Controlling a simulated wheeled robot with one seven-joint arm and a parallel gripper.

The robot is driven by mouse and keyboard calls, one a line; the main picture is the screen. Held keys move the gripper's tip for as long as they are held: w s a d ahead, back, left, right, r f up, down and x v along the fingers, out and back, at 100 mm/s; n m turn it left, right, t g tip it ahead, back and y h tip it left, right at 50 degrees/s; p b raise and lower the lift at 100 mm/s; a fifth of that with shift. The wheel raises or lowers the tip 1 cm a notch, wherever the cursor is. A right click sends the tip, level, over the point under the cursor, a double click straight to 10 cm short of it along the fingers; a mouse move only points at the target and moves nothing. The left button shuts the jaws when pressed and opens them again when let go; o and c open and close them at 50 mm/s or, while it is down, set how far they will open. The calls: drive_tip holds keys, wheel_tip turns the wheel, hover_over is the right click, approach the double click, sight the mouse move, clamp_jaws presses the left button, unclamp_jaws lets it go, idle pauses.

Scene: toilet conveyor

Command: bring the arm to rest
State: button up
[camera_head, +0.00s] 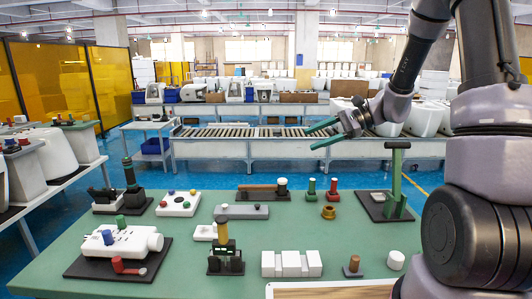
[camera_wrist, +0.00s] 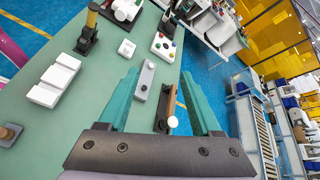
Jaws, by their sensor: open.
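My gripper (camera_head: 322,133) is raised above the far side of the green table (camera_head: 186,262), with its green fingers pointing left in the head view. In the wrist view my gripper (camera_wrist: 162,80) has its two teal fingers spread wide apart. Nothing is held between them. The table's fixtures show well below and beyond the fingers, among them a grey bar (camera_wrist: 146,80) and a brown bar with a white knob (camera_wrist: 172,121).
A white block fixture (camera_head: 291,264), a green-handled stand (camera_head: 397,180) and a white cylinder device (camera_head: 122,242) stand on the table. A roller conveyor (camera_head: 250,132) runs behind it. A side table with white parts (camera_head: 60,145) is at left. Air around my gripper looks clear.

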drive_tip(key=s+d+r+n+t+h, duration=0.2)
drive_tip(key=s+d+r+n+h, duration=0.1)
drive_tip(key=s, duration=0.4)
drive_tip(key=s+d+r+n+t+h, duration=0.2)
drive_tip(key=s+d+r+h, duration=0.1)
drive_tip(key=s+r, duration=0.3)
drive_tip(key=s+d+r+n+t+h, duration=0.1)
drive_tip(key=s+d+r+n+h, duration=0.2)
drive_tip(key=s+r+h, duration=0.2)
drive_tip(key=s, duration=0.2)
drive_tip(key=shift+s+d+r+n+t, duration=0.2)
drive_tip(key=shift+s+d+n+t, duration=0.1)
drive_tip(key=shift+d+t, duration=0.1)
